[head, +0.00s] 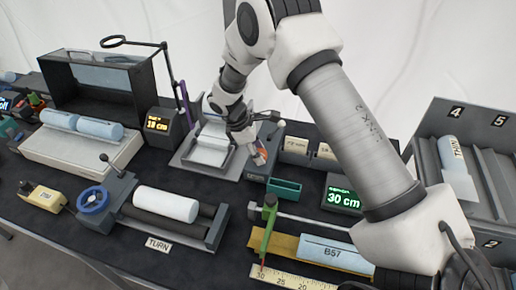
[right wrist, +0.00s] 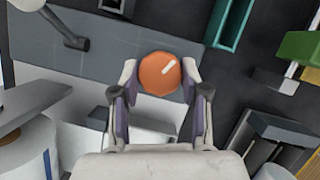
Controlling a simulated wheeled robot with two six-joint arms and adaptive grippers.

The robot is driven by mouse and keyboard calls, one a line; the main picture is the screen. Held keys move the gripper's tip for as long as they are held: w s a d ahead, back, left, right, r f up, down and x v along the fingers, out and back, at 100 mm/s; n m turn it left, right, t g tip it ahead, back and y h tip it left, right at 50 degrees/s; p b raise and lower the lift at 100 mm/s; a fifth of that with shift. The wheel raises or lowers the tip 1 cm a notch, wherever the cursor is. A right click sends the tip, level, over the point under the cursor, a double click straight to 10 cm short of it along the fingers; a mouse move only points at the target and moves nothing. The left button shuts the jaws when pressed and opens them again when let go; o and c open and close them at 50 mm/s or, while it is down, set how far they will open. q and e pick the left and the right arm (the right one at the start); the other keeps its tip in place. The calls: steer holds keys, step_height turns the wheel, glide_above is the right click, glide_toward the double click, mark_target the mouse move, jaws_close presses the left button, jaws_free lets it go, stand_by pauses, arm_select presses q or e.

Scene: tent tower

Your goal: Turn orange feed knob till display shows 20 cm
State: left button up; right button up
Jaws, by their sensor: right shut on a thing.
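The orange feed knob (right wrist: 160,73) sits between the two fingers of my right gripper (right wrist: 160,88) in the right wrist view. It is round, with a white mark pointing to the upper right. In the head view my right gripper (head: 250,142) reaches down to the knob (head: 259,158) at the right side of the grey feeder (head: 228,172), shut on it. A dark display (head: 157,123) left of the feeder shows 18 cm in orange digits. Another display (head: 343,198) shows 30 cm in green. My left gripper is not in view.
A teal tray (head: 285,190) stands just right of the feeder. A white roll (head: 165,204) lies in a roller stand in front. A ruler (head: 290,279) and a blue B57 piece (head: 335,254) lie at the front right. A numbered rack (head: 481,150) stands at the right.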

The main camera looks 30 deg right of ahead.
steer(key=shift+m+g+y+p, duration=0.3)
steer(key=shift+m+g+y, duration=0.15)
steer(key=shift+m, duration=1.05)
steer(key=o, duration=1.1)
steer(key=shift+d, duration=0.1)
steer(key=shift+o, duration=0.2)
steer(key=shift+w+r, duration=0.1)
steer(key=v, duration=1.1)
steer(key=shift+r, duration=0.3)
steer(key=shift+w, duration=0.1)
